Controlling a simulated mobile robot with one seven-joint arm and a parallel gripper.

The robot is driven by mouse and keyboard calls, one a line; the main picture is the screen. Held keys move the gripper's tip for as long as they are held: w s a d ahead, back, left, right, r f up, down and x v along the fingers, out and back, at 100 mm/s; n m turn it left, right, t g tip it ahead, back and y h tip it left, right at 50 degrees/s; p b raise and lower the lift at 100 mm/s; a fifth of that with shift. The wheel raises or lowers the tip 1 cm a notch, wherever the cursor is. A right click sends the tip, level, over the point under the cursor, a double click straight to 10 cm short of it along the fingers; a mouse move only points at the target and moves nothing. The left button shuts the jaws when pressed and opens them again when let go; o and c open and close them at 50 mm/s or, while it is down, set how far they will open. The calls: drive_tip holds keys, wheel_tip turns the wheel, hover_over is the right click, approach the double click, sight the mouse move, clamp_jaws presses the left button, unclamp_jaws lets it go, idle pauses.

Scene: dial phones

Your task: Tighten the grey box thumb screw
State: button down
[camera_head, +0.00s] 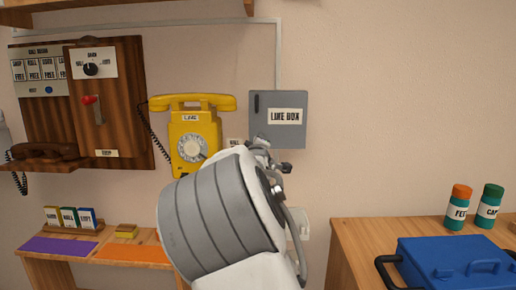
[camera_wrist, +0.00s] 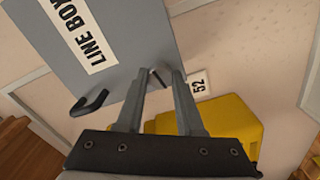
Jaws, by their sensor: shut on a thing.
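The grey box (camera_head: 292,98), labelled LINE BOX, is fixed to the wall right of the yellow phone; it fills the upper left of the wrist view (camera_wrist: 130,45). A dark lever handle (camera_wrist: 90,103) sticks out from its front. My gripper (camera_wrist: 163,76) is at the box's lower edge, its two fingers closed around the small thumb screw (camera_wrist: 156,79). Only a little of the screw shows between the fingertips. In the head view my arm and wrist hide the screw and the fingertips.
The yellow dial phone (camera_head: 192,135) hangs close to the left of the box, and its body (camera_wrist: 222,118) lies just below the fingers in the wrist view. A blue toolbox (camera_head: 455,262) stands on the right-hand bench.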

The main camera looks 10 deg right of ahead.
drive_tip(key=shift+m+b, duration=2.45)
drive_tip(key=shift+m, duration=7.75)
drive_tip(key=c, duration=0.5)
unclamp_jaws()
